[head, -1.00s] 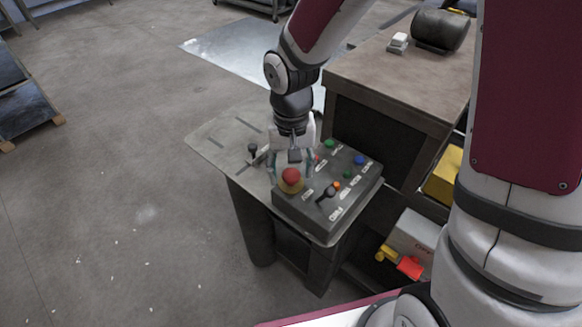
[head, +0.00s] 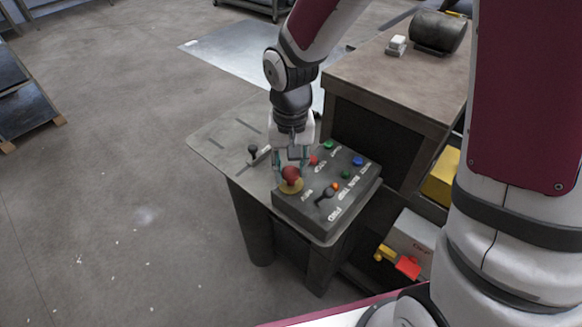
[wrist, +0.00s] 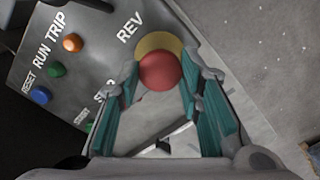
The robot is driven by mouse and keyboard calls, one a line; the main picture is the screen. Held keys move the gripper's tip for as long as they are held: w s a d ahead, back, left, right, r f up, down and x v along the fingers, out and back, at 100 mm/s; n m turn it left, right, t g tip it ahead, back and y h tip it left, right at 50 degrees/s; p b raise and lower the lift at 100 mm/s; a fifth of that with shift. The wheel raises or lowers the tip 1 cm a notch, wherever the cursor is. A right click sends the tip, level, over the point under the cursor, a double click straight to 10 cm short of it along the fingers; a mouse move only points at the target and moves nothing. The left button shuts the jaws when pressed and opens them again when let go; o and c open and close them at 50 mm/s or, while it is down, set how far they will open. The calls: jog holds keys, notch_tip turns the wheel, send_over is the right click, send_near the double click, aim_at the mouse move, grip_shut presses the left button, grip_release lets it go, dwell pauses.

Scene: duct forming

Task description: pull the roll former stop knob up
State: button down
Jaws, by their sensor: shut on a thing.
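The stop knob (head: 291,174) is a red mushroom head on a yellow ring, at the near left corner of the grey control box (head: 325,207). In the wrist view the red knob (wrist: 159,72) sits between the fingertips, with the yellow ring (wrist: 158,42) behind it. My gripper (head: 291,164) points down over the knob in the head view. It is shut on the knob, with a teal-padded finger on either side in the wrist view (wrist: 161,82). The knob's stem is hidden.
Another small lever (head: 253,151) stands on the grey stand (head: 215,140) to the left. A brown bench (head: 400,85) rises behind.

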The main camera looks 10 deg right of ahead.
aim_at(291, 171)
jog(key=shift+r, duration=0.15)
jog(key=c, duration=1.1)
grip_release()
notch_tip(291, 171, up, 12)
jog(key=s+d+r+t, duration=0.2)
jog(key=s+d+r, duration=0.2)
jog(key=s, duration=0.4)
jog(key=s+d+r+n+t, duration=0.1)
jog(key=s+d+r+t, duration=0.2)
jog(key=s+d+r, duration=0.2)
jog(key=s+r, duration=0.1)
jog(key=s, duration=0.2)
jog(key=shift+s+d+n, duration=0.15)
jog(key=shift+n, duration=0.15)
